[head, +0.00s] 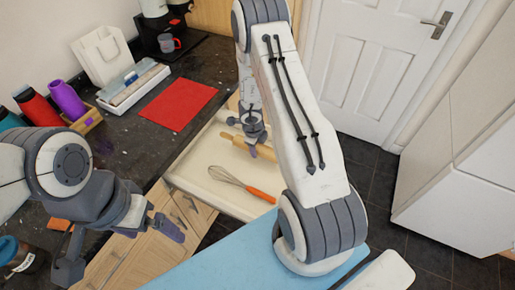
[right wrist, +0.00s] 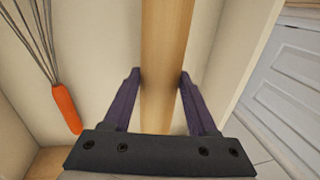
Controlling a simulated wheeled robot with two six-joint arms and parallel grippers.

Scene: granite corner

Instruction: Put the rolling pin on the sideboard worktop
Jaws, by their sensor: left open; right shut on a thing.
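The wooden rolling pin (head: 231,139) is at the open cream drawer (head: 203,191), partly hidden behind my right gripper (head: 252,145). In the right wrist view the rolling pin (right wrist: 164,60) runs between the two purple fingers of my right gripper (right wrist: 160,98), which is shut on it. I cannot tell whether the pin still touches the drawer floor. The sideboard worktop (head: 216,66) is dark speckled stone behind and left of the drawer. My left gripper (head: 120,245) is open and empty, in front of the cabinet doors.
A whisk with an orange handle (head: 261,195) lies in the drawer. On the worktop are a red mat (head: 178,104), a white tray (head: 133,87), a purple bottle (head: 67,99), a white bag (head: 101,55) and a coffee machine with a cup (head: 168,43). Bare worktop shows right of the mat.

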